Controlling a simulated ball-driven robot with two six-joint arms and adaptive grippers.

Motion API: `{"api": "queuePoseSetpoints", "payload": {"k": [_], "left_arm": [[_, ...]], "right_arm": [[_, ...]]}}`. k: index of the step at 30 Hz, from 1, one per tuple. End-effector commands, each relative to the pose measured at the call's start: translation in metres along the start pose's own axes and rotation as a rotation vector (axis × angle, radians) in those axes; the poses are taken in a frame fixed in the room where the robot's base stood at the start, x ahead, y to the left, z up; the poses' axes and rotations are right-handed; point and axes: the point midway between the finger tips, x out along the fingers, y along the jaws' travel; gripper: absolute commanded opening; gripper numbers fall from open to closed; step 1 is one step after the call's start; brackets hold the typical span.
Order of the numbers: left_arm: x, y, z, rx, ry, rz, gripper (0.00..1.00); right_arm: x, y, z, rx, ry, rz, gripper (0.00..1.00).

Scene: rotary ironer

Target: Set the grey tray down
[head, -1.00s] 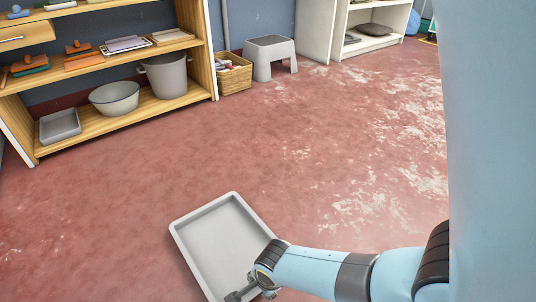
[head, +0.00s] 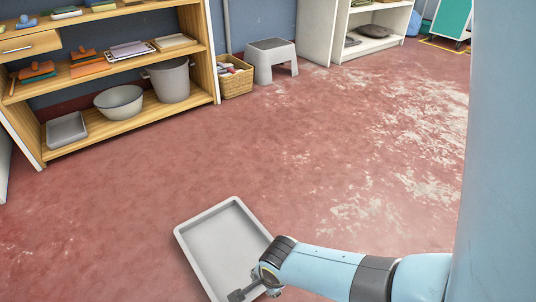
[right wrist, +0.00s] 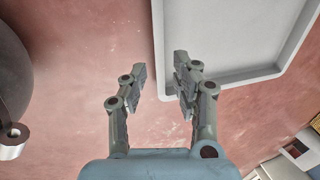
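The grey tray (head: 222,240) is shallow and rectangular, with a raised rim. It appears to lie flat on the red floor at the bottom middle of the head view; its near end is partly hidden by my right gripper (head: 246,290). In the right wrist view the tray (right wrist: 230,40) fills the upper right. There my right gripper (right wrist: 160,76) is open, its two fingers clearly apart. One finger overlaps the tray's edge and the other is over bare floor. I cannot tell whether either finger touches the rim. My left gripper is out of view.
A wooden shelf (head: 140,123) at the left holds a smaller grey tray (head: 67,130), a bowl (head: 119,101) and a bucket (head: 168,82). A wicker basket (head: 236,80) and a grey stool (head: 271,60) stand beside it. The worn red floor (head: 330,150) is wide and clear.

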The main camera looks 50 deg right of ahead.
Motion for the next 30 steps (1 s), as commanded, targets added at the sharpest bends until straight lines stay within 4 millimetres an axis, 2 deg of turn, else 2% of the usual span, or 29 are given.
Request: {"api": "queuePoseSetpoints", "payload": {"k": [1, 12, 14, 17, 20, 24, 27, 30], "left_arm": [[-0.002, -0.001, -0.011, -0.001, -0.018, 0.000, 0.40], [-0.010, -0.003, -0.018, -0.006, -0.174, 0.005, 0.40], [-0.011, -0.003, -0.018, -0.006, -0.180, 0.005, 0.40], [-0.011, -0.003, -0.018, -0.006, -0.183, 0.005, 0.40], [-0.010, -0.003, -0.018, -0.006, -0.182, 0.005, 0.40], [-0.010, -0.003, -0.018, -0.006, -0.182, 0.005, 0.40], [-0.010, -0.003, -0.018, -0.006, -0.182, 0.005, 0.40], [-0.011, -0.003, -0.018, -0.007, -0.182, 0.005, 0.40]], "right_arm": [[-0.008, -0.004, 0.001, 0.000, -0.001, -0.005, 0.29], [-0.026, 0.000, 0.000, -0.016, -0.001, -0.005, 0.29], [-0.032, 0.002, -0.002, -0.069, -0.002, -0.015, 0.29], [-0.053, 0.005, -0.007, -0.268, -0.006, -0.058, 0.29], [-0.091, 0.007, -0.012, -0.588, 0.004, -0.133, 0.29], [-0.161, 0.005, -0.015, -1.093, 0.059, -0.246, 0.29], [-0.209, 0.002, -0.013, -1.406, 0.120, -0.315, 0.29], [-0.247, -0.003, -0.010, -1.637, 0.181, -0.364, 0.29]]}}
